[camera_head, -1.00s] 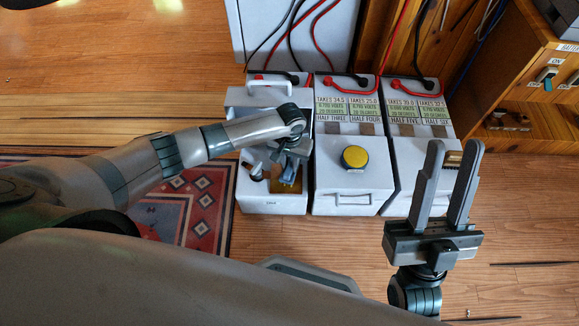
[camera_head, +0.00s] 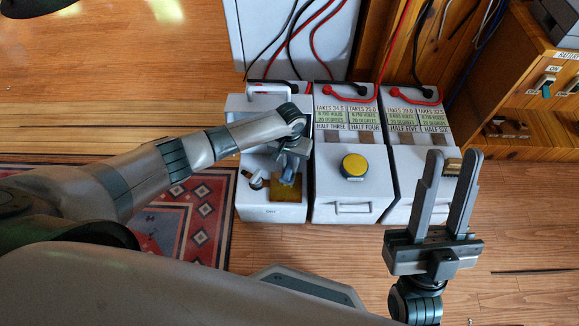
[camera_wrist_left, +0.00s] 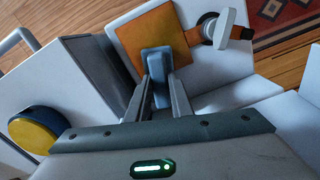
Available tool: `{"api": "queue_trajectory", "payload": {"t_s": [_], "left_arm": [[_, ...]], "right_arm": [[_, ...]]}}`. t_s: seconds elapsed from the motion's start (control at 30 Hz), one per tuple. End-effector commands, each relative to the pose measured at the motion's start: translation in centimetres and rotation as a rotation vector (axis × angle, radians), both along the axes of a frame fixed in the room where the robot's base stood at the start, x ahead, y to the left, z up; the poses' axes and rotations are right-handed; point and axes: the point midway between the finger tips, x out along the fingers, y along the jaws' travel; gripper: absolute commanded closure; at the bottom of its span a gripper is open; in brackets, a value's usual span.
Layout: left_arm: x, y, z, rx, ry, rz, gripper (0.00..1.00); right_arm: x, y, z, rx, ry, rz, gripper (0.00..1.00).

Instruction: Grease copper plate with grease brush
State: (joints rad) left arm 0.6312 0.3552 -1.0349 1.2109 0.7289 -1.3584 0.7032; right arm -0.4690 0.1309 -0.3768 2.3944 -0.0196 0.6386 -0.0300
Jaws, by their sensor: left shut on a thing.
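The copper plate (camera_head: 285,193) lies flat in the open front part of the left battery box; it also shows as an orange-brown square in the wrist view (camera_wrist_left: 150,38). My left gripper (camera_head: 289,162) is over the plate, shut on a blue-grey block that I take for the grease brush (camera_head: 288,177). In the wrist view the brush (camera_wrist_left: 157,60) stands between the fingers, its far end over the plate's near part. Whether it touches the plate, I cannot tell. My right gripper (camera_head: 451,155) is open and empty, above the floor at right.
A white-capped post (camera_wrist_left: 228,26) stands beside the plate, with a copper strip leading to it. A round yellow-and-blue tin (camera_head: 355,165) sits on the middle battery box (camera_head: 350,193). A wooden switch cabinet (camera_head: 525,95) stands at right. Cables run behind the boxes.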

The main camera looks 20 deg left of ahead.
Motion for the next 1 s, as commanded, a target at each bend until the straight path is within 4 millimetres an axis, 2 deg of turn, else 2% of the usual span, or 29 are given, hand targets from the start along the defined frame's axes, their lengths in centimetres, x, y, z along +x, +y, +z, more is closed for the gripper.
{"api": "queue_trajectory", "payload": {"t_s": [0.23,0.5,0.83,1.0], "left_arm": [[0.0,0.2,-0.2,0.004,-0.001,0.001,1.0],[-0.2,0.2,0.1,0.004,0.001,0.0,1.0],[-0.1,0.1,0.0,0.003,0.001,0.0,1.0],[-0.5,0.0,0.3,0.002,0.001,0.0,1.0]], "right_arm": [[-0.1,0.0,0.0,0.001,0.004,0.0,0.69],[0.0,0.0,1.1,0.0,0.002,-0.001,0.69],[0.0,0.0,1.1,0.0,0.001,0.0,0.69],[0.0,0.0,1.8,0.0,0.001,0.0,0.69]]}}
